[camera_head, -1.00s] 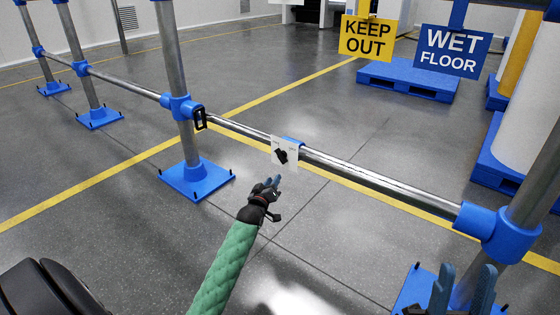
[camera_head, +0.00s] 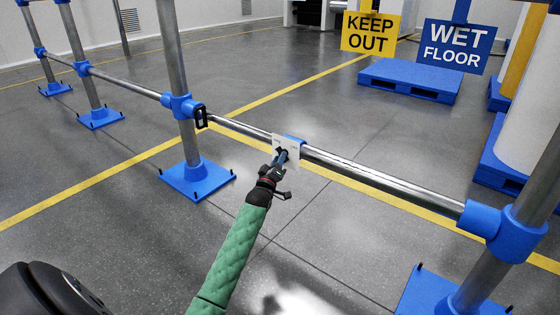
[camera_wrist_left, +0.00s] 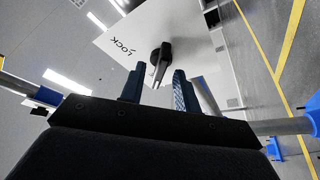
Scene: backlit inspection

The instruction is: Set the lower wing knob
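A black wing knob (camera_wrist_left: 160,62) sits on a white plate (camera_wrist_left: 192,30) marked LOCK in the left wrist view. The plate (camera_head: 294,150) hangs on the horizontal rail in the head view, where my gripper mostly hides the knob. My left gripper (camera_head: 281,157) is at the front of the plate. In the left wrist view my left gripper (camera_wrist_left: 158,78) is open, with one finger on each side of the knob's near wing. Gaps show between wing and fingers; I cannot tell how deep the wing lies between them. My right gripper is out of view. Only one knob shows.
The steel rail (camera_head: 380,181) runs between posts with blue joints. A black handle (camera_head: 201,117) is on the left post. Blue base plates (camera_head: 196,181) stand on the floor. KEEP OUT (camera_head: 368,35) and WET FLOOR (camera_head: 455,47) signs are behind. Floor before the rail is clear.

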